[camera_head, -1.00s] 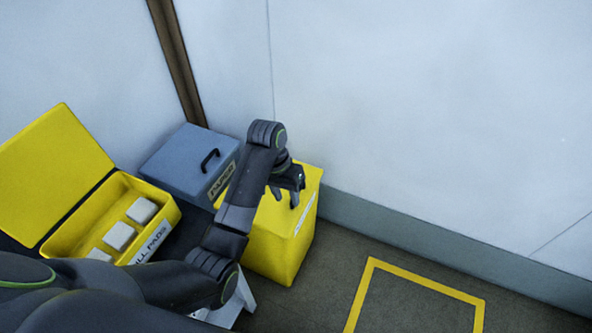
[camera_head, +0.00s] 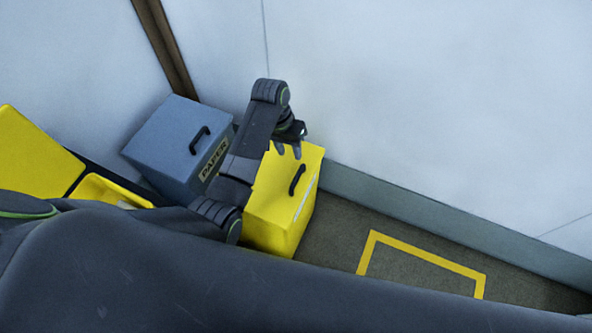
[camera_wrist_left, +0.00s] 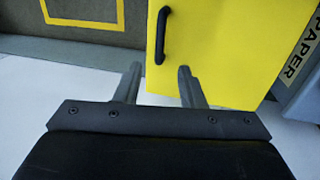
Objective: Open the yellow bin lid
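The yellow bin (camera_head: 273,232) stands against the wall, its lid (camera_head: 275,175) closed. A black bar handle (camera_head: 297,180) sits on the lid. My left gripper (camera_head: 288,151) is above the far part of the lid, close to the handle. In the left wrist view its two fingers (camera_wrist_left: 159,80) are apart with nothing between them. The handle (camera_wrist_left: 162,35) shows beyond the fingertips, in line with the gap, on the yellow lid (camera_wrist_left: 220,45). I cannot tell the exact height of the fingers over the lid. My right gripper is not in view.
A closed blue-grey box (camera_head: 170,145) labelled PAPER stands left of the yellow bin. A yellow box (camera_head: 97,190) with its lid raised is at the far left, partly hidden by my arm. A yellow-taped floor outline (camera_head: 425,257) lies right, with bare floor inside.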

